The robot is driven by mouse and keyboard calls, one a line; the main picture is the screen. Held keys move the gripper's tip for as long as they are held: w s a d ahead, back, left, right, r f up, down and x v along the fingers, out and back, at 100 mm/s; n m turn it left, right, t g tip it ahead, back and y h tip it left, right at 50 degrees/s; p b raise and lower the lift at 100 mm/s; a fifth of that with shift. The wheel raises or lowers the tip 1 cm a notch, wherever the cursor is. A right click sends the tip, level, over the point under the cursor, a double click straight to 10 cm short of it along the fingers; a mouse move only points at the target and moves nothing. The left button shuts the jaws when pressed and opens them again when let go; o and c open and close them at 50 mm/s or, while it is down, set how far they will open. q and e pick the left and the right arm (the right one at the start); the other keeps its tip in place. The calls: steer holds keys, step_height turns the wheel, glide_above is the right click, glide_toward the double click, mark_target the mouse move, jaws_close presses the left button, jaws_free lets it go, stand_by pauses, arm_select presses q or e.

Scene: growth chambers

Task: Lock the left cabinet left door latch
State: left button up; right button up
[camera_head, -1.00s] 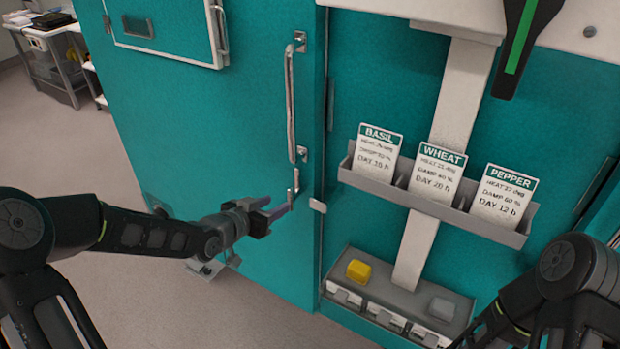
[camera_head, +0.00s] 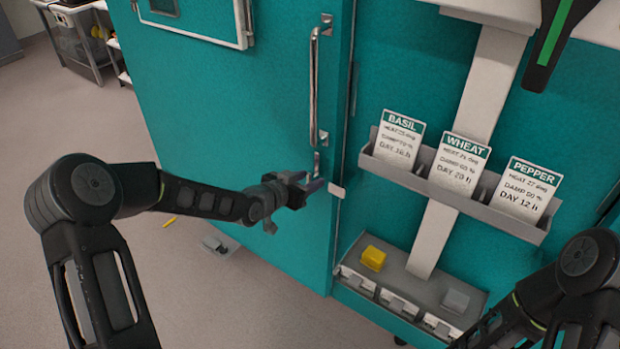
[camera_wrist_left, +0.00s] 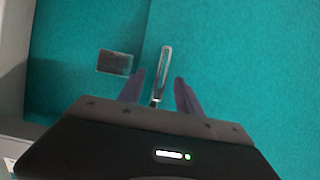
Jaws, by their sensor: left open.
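The teal cabinet door (camera_head: 250,110) stands at the left of the head view, with a tall silver handle (camera_head: 314,85) near its right edge. Below the handle is the small silver latch lever (camera_head: 317,163). It also shows in the left wrist view (camera_wrist_left: 162,75), standing nearly upright. My left gripper (camera_head: 312,186) is open at the latch, partly covering its lower part. In the left wrist view its purple fingers (camera_wrist_left: 159,92) stand on either side of the lever's lower end; I cannot tell whether they touch it. My right gripper is out of view; only its arm shows.
A light metal catch plate (camera_head: 337,190) sits beside the latch at the door edge, also in the left wrist view (camera_wrist_left: 115,62). To the right are a card rack (camera_head: 455,197) and a grey shelf with a yellow block (camera_head: 373,258). Open floor lies at left.

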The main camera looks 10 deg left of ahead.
arm_select(q)
steer(key=shift+w+d+f, duration=0.2)
steer(key=shift+w+f, duration=0.1)
steer(key=shift+w, duration=0.25)
jaws_close()
stand_by(1.1)
